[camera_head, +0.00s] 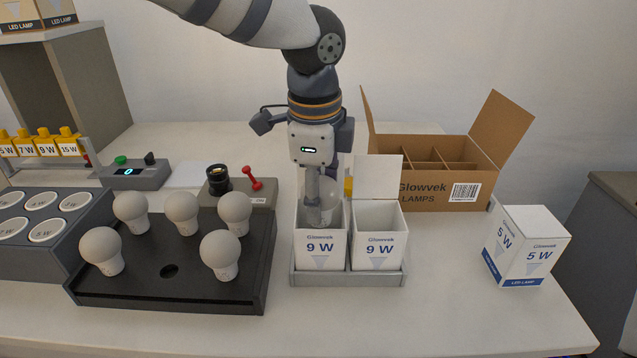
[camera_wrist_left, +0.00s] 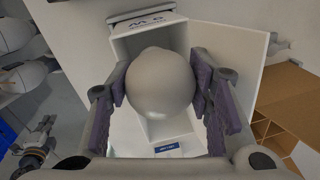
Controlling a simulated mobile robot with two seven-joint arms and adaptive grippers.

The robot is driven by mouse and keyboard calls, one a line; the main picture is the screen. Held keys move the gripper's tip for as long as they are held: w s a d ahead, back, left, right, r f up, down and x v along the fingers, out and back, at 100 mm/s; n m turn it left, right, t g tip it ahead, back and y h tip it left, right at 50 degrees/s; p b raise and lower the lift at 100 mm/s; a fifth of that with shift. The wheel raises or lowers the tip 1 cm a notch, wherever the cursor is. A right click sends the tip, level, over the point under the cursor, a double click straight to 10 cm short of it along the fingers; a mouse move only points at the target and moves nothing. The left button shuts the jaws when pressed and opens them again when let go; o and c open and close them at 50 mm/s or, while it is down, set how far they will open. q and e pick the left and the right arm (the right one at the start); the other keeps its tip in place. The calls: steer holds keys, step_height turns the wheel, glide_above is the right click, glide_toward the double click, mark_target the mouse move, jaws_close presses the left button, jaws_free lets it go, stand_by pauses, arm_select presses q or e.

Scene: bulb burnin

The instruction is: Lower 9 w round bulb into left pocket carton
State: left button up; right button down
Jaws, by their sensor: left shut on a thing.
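My left gripper (camera_head: 322,200) points straight down at the mouth of the left pocket carton (camera_head: 320,252), a white open box marked 9 W. It is shut on a round bulb (camera_wrist_left: 160,85), with a purple-padded finger on each side of the pale globe in the left wrist view. The carton (camera_wrist_left: 178,45) shows around and below the bulb there. In the head view the bulb (camera_head: 331,203) is partly hidden by a finger and sits at the carton's opening. Its base is hidden, so I cannot tell whether it touches the bottom. My right gripper is not in view.
A second open 9 W carton (camera_head: 378,252) stands right beside it in a grey tray (camera_head: 347,280). A black rack (camera_head: 170,292) holds several bulbs on the left. Behind is a divided brown box (camera_head: 430,195). A closed 5 W carton (camera_head: 526,248) stands right.

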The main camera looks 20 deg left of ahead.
arm_select(q)
steer(key=shift+f, duration=0.25)
steer(key=o, duration=1.2)
steer(key=r, duration=0.4)
steer(key=s+r, duration=0.1)
steer(key=r, duration=0.6)
steer(key=shift+s+r, duration=0.4)
